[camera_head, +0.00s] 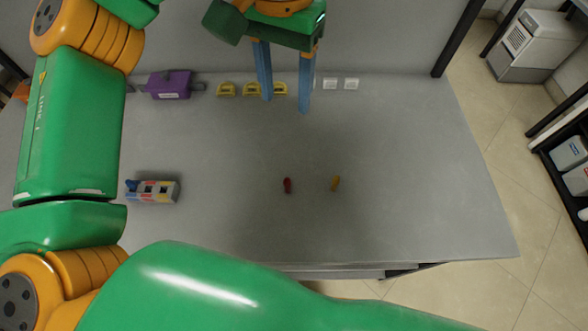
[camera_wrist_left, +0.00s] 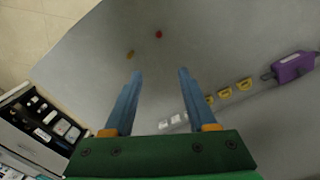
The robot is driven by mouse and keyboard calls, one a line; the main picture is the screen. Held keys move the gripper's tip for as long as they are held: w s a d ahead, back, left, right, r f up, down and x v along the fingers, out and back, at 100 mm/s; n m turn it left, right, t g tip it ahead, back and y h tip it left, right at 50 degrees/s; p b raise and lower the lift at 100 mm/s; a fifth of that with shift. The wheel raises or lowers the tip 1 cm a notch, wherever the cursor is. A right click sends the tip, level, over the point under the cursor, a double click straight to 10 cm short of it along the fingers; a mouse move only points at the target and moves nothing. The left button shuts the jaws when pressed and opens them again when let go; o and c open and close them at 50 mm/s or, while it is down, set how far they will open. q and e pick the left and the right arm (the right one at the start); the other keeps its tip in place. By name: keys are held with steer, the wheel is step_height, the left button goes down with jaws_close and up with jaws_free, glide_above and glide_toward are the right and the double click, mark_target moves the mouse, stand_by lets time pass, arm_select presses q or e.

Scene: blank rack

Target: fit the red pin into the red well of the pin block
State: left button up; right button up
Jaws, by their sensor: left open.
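The red pin (camera_head: 287,185) stands or lies on the grey table near its middle; it also shows as a small red spot in the left wrist view (camera_wrist_left: 158,34). The pin block (camera_head: 152,191) sits at the left of the table, partly behind my arm, with blue, red and yellow parts; its wells are too small to make out clearly. My left gripper (camera_head: 285,108) is open and empty, above the back of the table, with its blue fingers apart; they also show in the left wrist view (camera_wrist_left: 160,72). It is well apart from the red pin. My right gripper is not in view.
A yellow pin (camera_head: 335,183) is right of the red pin. A purple box (camera_head: 170,85), several yellow pieces (camera_head: 226,89) and white blocks (camera_head: 351,84) line the table's back edge. The table's right side (camera_head: 430,190) is clear.

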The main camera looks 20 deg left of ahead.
arm_select(q)
steer(key=b, duration=1.7)
glide_above(287, 179)
steer(key=f, duration=1.8)
steer(key=shift+w+f, duration=0.25)
steer(key=shift+w, duration=0.1)
steer(key=f, duration=0.6)
steer(key=shift+s+f, duration=0.1)
steer(key=shift+s, duration=0.3)
jaws_close()
